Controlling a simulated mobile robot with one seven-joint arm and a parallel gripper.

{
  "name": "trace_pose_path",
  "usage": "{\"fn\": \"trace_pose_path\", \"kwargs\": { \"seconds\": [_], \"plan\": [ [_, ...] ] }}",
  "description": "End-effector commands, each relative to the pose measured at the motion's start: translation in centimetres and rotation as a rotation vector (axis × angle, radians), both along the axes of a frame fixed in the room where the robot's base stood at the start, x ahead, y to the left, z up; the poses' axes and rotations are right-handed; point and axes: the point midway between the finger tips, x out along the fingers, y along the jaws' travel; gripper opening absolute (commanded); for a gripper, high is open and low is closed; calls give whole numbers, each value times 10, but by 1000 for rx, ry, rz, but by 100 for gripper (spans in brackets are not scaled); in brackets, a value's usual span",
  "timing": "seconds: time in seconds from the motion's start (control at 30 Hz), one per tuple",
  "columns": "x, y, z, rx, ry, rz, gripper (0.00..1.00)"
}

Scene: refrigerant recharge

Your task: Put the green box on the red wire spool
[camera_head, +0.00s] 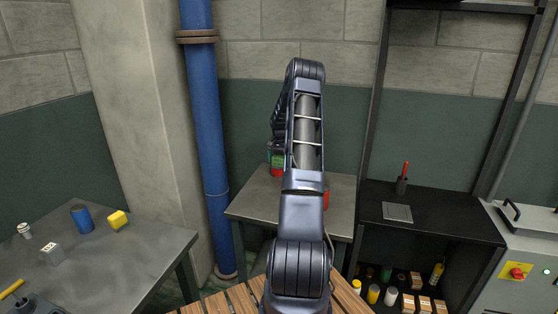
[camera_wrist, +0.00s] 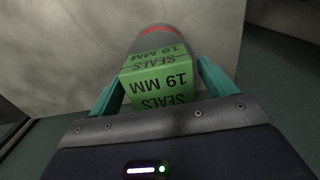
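The green box (camera_wrist: 160,82), printed "SEALS 19 MM", sits between the two teal fingers of my gripper (camera_wrist: 162,72) in the wrist view. Just beyond the box is a rounded grey shape with a red band (camera_wrist: 168,30), partly hidden by the box. In the head view the green box (camera_head: 277,158) shows left of my arm, with a bit of red (camera_head: 277,171) right below it. I cannot tell whether they touch. My arm hides the gripper there.
The back table (camera_head: 255,205) carries another red thing (camera_head: 326,200), half hidden by my arm. A blue pipe (camera_head: 205,110) rises beside the back table. A black shelf (camera_head: 440,222) stands right.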

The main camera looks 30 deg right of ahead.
Motion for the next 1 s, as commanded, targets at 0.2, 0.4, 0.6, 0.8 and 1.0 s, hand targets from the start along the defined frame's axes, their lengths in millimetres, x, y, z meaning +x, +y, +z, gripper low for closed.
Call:
{"fn": "trace_pose_path", "kwargs": {
  "seconds": [0.2,0.4,0.6,0.8,1.0],
  "plan": [
    [0,0,5,-1,-1,0,83],
    [0,0,32,-1,-1,1,83],
    [1,0,72,-3,-3,0,83],
    [0,0,104,-1,-1,1,83],
    [0,0,120,0,0,0,83]
  ]
}}
